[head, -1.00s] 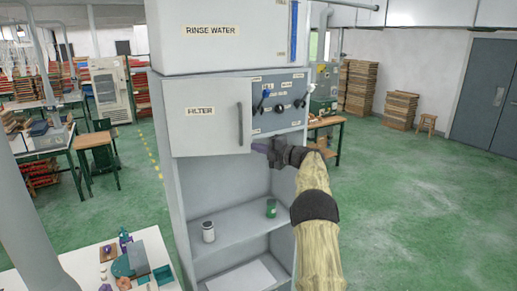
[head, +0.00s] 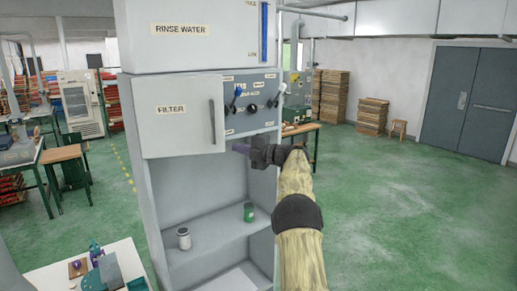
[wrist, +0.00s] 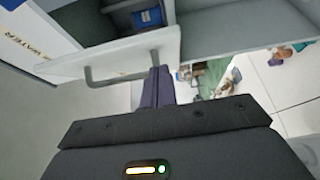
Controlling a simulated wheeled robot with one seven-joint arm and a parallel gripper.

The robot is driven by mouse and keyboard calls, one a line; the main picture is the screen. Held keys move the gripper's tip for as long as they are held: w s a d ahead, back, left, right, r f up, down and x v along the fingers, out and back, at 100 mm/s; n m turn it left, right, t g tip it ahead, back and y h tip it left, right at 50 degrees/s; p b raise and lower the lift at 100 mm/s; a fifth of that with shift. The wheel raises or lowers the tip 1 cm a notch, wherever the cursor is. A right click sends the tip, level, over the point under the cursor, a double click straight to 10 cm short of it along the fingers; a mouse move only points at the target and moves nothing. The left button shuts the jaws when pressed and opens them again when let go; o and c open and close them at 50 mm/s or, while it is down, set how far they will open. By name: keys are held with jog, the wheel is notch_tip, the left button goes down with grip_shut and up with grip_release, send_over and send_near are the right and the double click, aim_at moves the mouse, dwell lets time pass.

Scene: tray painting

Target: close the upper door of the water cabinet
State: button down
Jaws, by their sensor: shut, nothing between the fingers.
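The water cabinet (head: 165,215) stands in the middle of the head view. Its upper door, labelled FILTER (head: 180,133), has a vertical bar handle (head: 212,122) near its right edge. In the wrist view, this door (wrist: 150,48) appears ajar, with a dark interior and a blue item (wrist: 148,17) beyond its edge. The handle (wrist: 88,82) shows there too. My gripper (head: 238,149) is shut and empty, near the door's lower right corner. Its purple fingers (wrist: 157,86) lie beside the handle in the wrist view; contact with the door cannot be told.
A valve panel (head: 250,104) sits right of the door. The open shelf below holds a white jar (head: 184,239) and a green can (head: 249,212). A white table (head: 62,281) stands at lower left. The green floor (head: 400,215) at right is clear.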

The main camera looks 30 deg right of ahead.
jog(key=d+p, duration=0.6)
jog(key=d, duration=0.1)
jog(key=shift+w+d, duration=0.3)
jog(key=shift+w, duration=0.15)
dwell(0.4)
